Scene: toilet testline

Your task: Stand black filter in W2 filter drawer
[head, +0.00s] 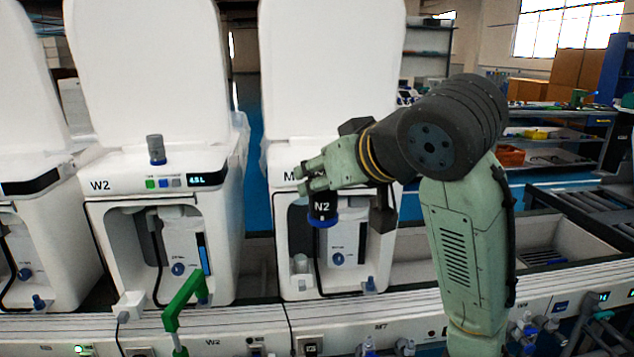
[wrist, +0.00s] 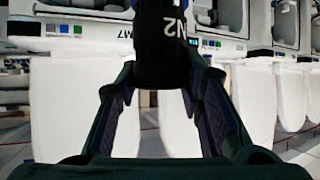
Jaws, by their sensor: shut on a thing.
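My gripper (head: 312,178) is shut on a black filter (head: 323,208) marked N2, with a blue lower end. It holds the filter roughly upright in the air in front of the middle toilet unit. In the wrist view the filter (wrist: 162,45) sits between the two fingers and its label reads turned over. The W2 unit (head: 118,172) stands to the left of my gripper. Its front bay is open, with a white panel (head: 182,240) and a blue knob inside. A small white box (head: 129,305) juts out at its lower left; I cannot tell if this is the filter drawer.
A grey cylinder (head: 156,149) stands on top of W2. A green handle-like part (head: 183,300) rises before W2's bay. Raised white lids (head: 150,70) stand behind the units. A conveyor rail (head: 215,328) runs along the front. The space between my gripper and W2 looks clear.

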